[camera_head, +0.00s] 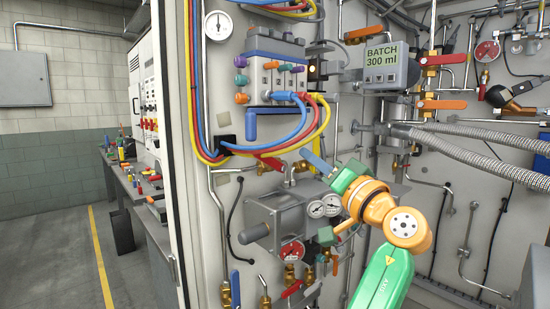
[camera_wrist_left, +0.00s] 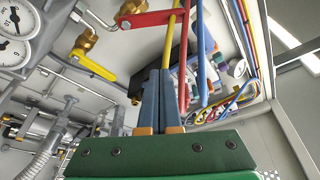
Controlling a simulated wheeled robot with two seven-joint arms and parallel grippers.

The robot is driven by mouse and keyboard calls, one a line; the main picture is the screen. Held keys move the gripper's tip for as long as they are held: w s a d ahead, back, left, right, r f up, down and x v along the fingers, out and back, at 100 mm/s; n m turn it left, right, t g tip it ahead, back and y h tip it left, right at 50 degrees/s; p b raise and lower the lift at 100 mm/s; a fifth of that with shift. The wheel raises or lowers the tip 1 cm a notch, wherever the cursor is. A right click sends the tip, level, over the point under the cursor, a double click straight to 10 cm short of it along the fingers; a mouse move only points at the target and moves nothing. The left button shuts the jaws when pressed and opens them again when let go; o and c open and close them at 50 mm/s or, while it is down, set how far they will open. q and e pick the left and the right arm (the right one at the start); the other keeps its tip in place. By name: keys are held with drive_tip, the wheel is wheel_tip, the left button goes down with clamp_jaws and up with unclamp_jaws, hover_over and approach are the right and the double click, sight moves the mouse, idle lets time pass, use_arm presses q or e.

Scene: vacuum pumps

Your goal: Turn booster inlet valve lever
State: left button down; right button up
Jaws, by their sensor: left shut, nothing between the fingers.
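My left gripper (camera_head: 309,155) reaches in from the lower right in the head view, with blue-grey fingers on a green body. In the left wrist view its fingers (camera_wrist_left: 161,74) are together and empty. A red valve lever (camera_head: 270,163) on a brass fitting lies just left of the fingertips. A red lever (camera_wrist_left: 155,18) also shows beyond the fingertips in the wrist view, with a yellow lever (camera_wrist_left: 92,65) on a brass valve to its left. I cannot tell which lever is the booster inlet one, or whether the fingers touch any. My right gripper is not in view.
Blue, red and yellow hoses (camera_head: 304,128) loop from the valve block (camera_head: 274,75) close above the fingers. Gauges (camera_head: 316,209) and a grey box (camera_head: 280,217) sit below. Corrugated metal hoses (camera_head: 475,155) run at right. The floor (camera_head: 75,245) at left is clear.

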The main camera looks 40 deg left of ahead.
use_arm(q)
drive_tip(key=s+a+r+n+g+p, duration=0.1)
drive_tip(key=r, duration=0.1)
wheel_tip(320, 180, up, 2)
drive_tip(key=r+p, duration=0.1)
drive_tip(key=p, duration=0.4)
hover_over(269, 161)
drive_tip(key=w+d, duration=0.1)
drive_tip(key=w, duration=0.1)
drive_tip(key=shift+s+d+f, duration=0.1)
drive_tip(key=shift+s+f, duration=0.3)
drive_tip(key=shift+f, duration=0.4)
drive_tip(key=shift+s+d+f, duration=0.1)
drive_tip(key=shift+s+f, duration=0.35)
drive_tip(key=shift+f, duration=0.3)
drive_tip(key=shift+s+d+f, duration=0.1)
drive_tip(key=shift+s+f, duration=0.3)
drive_tip(key=shift+f, duration=0.4)
